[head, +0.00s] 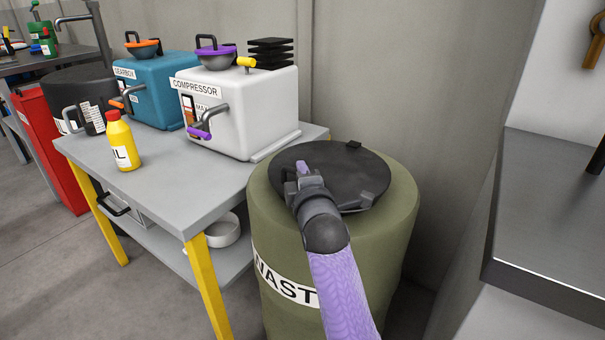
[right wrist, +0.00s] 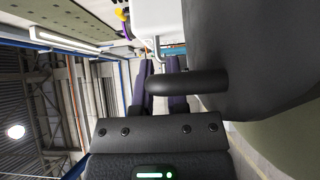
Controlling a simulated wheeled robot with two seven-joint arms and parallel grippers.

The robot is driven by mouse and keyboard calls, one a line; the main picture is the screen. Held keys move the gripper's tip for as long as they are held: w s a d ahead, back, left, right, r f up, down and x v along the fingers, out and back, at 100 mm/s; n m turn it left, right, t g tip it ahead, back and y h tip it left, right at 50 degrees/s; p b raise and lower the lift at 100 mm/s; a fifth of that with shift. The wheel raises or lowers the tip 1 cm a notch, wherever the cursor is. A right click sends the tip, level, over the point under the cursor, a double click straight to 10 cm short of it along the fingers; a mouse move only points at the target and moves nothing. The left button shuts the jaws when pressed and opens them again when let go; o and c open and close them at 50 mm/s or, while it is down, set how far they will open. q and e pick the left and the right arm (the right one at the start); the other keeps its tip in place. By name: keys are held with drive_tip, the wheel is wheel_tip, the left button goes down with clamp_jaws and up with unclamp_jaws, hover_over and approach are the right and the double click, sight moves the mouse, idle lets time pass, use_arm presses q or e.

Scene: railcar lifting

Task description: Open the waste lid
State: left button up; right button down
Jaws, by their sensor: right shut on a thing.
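The waste barrel (head: 395,228) is olive green with a white "WAST…" label, right of the workbench in the head view. Its round black lid (head: 348,178) lies on top, and its dark underside or edge fills the upper right of the right wrist view (right wrist: 265,50). My right gripper (head: 301,171) is at the left side of the lid, its arm reaching in from below. In the right wrist view its purple fingers (right wrist: 162,78) are shut on the black bar-shaped lid handle (right wrist: 190,83). The gripper hides most of the handle in the head view. My left gripper is not in view.
A grey workbench (head: 205,198) stands left of the barrel, with a white compressor (head: 245,110), a blue gearbox (head: 150,90) and a yellow oil bottle (head: 122,145). A grey counter (head: 545,235) is at the right. The wall is close behind the barrel.

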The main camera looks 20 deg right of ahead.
idle(0.5)
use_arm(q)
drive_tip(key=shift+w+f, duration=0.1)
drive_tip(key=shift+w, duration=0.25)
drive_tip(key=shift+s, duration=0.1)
